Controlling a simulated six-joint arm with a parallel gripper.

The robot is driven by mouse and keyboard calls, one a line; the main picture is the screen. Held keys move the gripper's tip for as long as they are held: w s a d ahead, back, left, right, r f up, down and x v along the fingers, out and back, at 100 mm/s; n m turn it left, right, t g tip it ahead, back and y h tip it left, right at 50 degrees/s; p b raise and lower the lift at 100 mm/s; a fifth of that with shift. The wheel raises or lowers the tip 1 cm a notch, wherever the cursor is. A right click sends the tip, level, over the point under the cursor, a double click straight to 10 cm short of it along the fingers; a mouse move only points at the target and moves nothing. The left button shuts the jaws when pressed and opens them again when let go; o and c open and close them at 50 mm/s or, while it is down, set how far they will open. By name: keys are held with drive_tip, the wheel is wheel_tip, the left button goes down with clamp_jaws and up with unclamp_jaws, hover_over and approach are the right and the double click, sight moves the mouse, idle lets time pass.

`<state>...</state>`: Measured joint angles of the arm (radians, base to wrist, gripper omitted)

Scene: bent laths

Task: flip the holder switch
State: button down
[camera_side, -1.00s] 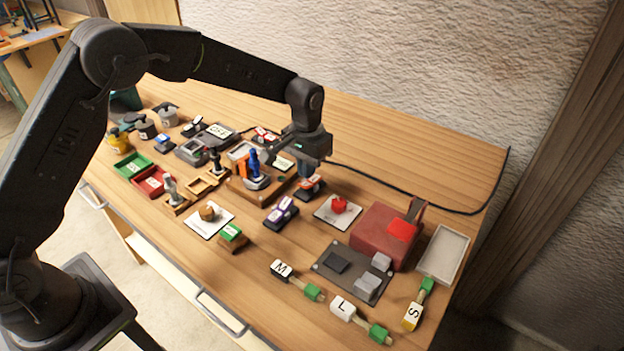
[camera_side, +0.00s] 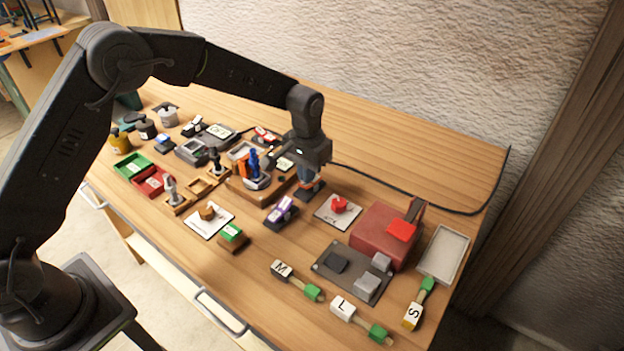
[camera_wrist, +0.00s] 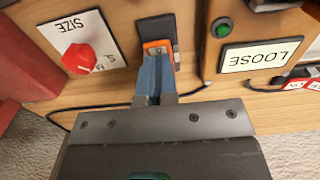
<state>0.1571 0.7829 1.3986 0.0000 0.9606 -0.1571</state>
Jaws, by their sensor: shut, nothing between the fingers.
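A rocker switch with an orange cap (camera_wrist: 158,47) sits on a dark base beneath my gripper (camera_wrist: 157,60). Its small label is too small to read, so I cannot tell for sure that it is the holder switch. My gripper's blue fingers are shut with nothing between them. Their tips are at the near edge of the orange cap, touching it or very close. In the side view the gripper (camera_side: 305,180) points down over the same switch's dark base (camera_side: 313,193) and hides most of the cap.
A red knob (camera_side: 339,204) on a white SIZE plate stands to the right. A purple switch (camera_side: 281,212) lies in front. A wooden fixture (camera_side: 247,193) with blue and orange parts is on the left.

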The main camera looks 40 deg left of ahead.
drive_tip(key=shift+f, duration=0.7)
idle(0.3)
drive_tip(key=shift+r, duration=3.55)
drive_tip(key=shift+r, duration=0.1)
drive_tip(key=s+a+r+t, duration=0.1)
drive_tip(key=s+a+r, duration=0.2)
drive_tip(key=s+r, duration=0.4)
drive_tip(key=s+a+r+t, duration=0.2)
drive_tip(key=s+r, duration=0.5)
drive_tip(key=s+a+t, duration=0.2)
drive_tip(key=s+a, duration=0.1)
drive_tip(key=s, duration=1.3)
drive_tip(key=shift+s+t, duration=0.3)
drive_tip(key=shift+s, duration=0.05)
